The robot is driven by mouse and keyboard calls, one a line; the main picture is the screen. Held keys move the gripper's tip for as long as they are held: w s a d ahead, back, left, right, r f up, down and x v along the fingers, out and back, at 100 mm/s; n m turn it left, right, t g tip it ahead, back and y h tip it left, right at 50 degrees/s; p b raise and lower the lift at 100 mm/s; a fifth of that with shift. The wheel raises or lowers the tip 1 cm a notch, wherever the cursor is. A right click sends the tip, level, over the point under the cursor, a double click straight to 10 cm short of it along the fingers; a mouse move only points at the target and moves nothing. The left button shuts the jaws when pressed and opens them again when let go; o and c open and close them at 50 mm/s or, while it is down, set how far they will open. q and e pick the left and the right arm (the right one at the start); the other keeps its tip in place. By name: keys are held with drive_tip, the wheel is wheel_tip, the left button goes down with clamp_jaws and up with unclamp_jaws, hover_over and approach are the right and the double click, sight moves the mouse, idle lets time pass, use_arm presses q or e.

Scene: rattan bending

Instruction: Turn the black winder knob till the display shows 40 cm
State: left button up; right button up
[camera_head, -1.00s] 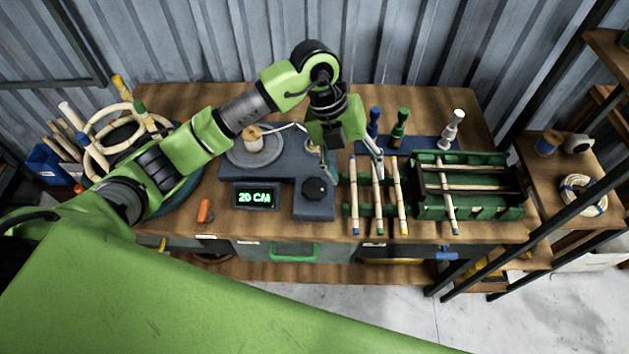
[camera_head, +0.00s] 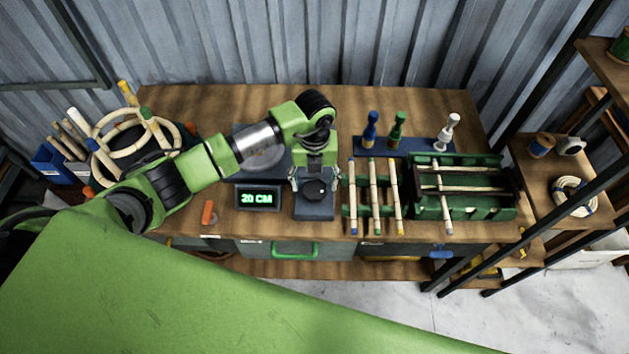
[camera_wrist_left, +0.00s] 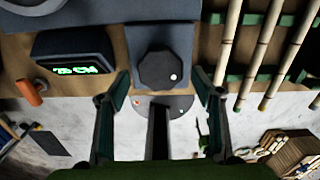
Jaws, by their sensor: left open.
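The black winder knob (camera_head: 316,190) sits on the front block of the dark winder (camera_head: 315,211). In the left wrist view the knob (camera_wrist_left: 159,70) is many-sided, with a white dot near its lower right edge. The display (camera_head: 257,198) to its left reads 20 CM in green; it also shows in the left wrist view (camera_wrist_left: 76,70). My left gripper (camera_head: 315,186) is open above the knob, its fingers on either side. In the left wrist view the fingers (camera_wrist_left: 163,88) frame the knob with gaps; I cannot tell the height left between them. My right gripper is out of view.
Rattan sticks (camera_head: 374,196) on a green rack stand close to the right of the winder, with a green crate (camera_head: 484,213) beyond. An orange-handled tool (camera_head: 208,212) lies left of the display. Coiled rattan (camera_head: 130,139) is at the left.

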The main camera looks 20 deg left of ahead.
use_arm(q)
drive_tip(key=shift+f, duration=0.95)
drive_tip(key=shift+c, duration=0.2)
drive_tip(key=c, duration=1)
drive_tip(key=shift+c, duration=0.2)
